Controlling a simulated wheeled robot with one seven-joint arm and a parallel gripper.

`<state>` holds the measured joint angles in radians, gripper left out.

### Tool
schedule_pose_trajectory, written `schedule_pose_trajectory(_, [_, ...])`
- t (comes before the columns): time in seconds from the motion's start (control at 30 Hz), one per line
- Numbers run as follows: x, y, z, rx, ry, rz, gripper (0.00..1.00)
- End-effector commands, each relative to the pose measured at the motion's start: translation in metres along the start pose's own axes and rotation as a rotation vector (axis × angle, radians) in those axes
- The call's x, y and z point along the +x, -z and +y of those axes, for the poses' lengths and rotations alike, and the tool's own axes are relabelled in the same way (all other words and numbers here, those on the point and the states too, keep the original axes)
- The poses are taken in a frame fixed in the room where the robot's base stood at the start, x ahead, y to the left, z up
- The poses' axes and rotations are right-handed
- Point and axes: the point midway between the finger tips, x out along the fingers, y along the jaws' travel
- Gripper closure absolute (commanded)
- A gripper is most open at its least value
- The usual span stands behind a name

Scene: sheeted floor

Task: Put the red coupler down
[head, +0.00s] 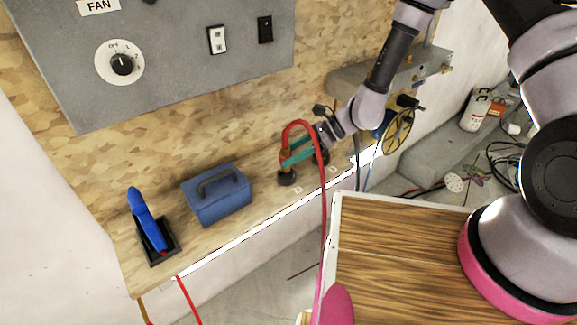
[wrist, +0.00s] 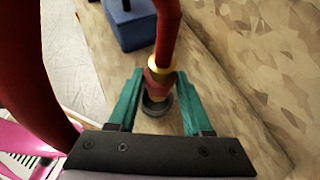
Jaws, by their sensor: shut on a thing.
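The red coupler (wrist: 160,82) is at the end of a red hose (head: 323,190), under a brass collar (wrist: 161,64). My gripper (wrist: 160,75) has its green fingers on either side of the coupler and is shut on it. In the head view, my gripper (head: 297,157) is over the wooden shelf, with the hose looping above it. A dark round cup (head: 287,178) stands on the shelf right under the coupler. In the wrist view the coupler's lower end overlaps this cup (wrist: 158,108); I cannot tell whether it is seated inside.
A blue toolbox (head: 218,197) sits on the shelf (head: 262,196) left of my gripper. A blue-handled tool (head: 147,220) stands in a black holder further left. A grey control panel (head: 170,50) hangs above. A yellow wheel (head: 398,132) is to the right.

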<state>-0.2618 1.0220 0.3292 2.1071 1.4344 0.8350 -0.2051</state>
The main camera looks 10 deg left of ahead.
Motion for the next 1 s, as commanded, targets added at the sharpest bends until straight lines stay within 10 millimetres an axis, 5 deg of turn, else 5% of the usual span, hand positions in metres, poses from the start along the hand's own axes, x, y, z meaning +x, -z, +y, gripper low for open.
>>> schedule_pose_trajectory(0.23, [0.019,0.029,0.001,0.003,-0.001,0.0,1.0])
schedule_pose_trajectory(0.63, [0.022,0.034,0.001,0.002,0.0,0.0,1.0])
schedule_pose_trajectory(0.67, [0.021,0.034,0.001,0.001,0.0,0.0,0.39])
schedule_pose_trajectory(0.7, [0.021,0.033,0.001,0.001,0.0,0.0,0.24])
schedule_pose_trajectory(1.0, [0.021,0.033,0.001,0.001,0.0,0.0,0.21])
